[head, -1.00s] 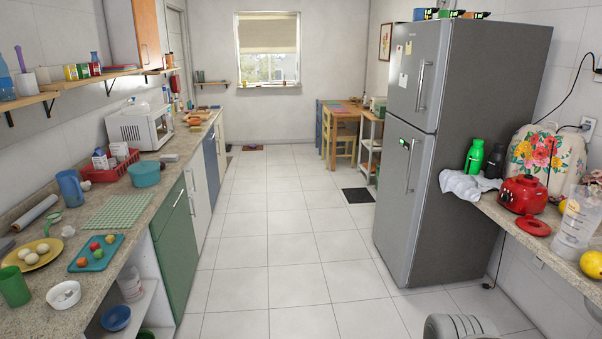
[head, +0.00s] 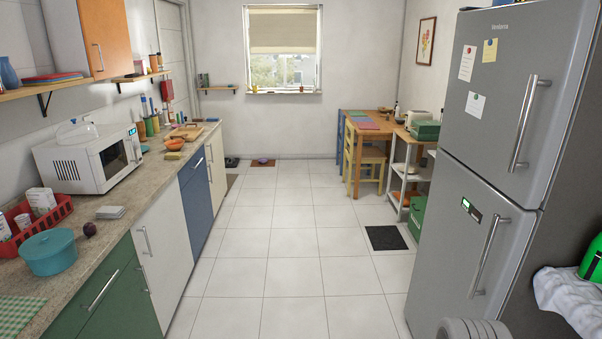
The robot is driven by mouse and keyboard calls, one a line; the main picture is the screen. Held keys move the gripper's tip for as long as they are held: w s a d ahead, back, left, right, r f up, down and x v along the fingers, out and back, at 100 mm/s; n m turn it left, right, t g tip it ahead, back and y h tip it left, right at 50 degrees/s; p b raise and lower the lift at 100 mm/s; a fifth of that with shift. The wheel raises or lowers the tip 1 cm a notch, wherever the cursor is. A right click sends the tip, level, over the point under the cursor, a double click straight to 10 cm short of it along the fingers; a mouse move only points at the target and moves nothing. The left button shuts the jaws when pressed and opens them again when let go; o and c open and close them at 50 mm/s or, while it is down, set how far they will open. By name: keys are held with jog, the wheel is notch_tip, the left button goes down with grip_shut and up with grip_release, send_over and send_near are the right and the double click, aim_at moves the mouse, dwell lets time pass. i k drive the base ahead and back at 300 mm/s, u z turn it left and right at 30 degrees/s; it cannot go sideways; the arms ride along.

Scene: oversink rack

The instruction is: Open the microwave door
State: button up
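A white microwave (head: 82,166) stands on the left counter in the head view. Its dark-windowed door (head: 113,160) faces right toward the aisle and looks shut. A small lit display shows at the door's far side. A clear domed item sits on top of the microwave. My gripper is not in view; a grey rounded part of my own arm (head: 474,330) shows at the bottom edge.
A grey fridge (head: 500,170) stands at right. The tiled floor (head: 290,245) between is clear.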

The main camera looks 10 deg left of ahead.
aim_at(111, 159)
jog(key=u, duration=0.25)
jog(key=i, duration=2.4)
jog(key=u, duration=1.15)
jog(key=i, duration=1.55)
jog(key=u, duration=1.55)
jog(key=i, duration=0.9)
jog(key=u, duration=0.35)
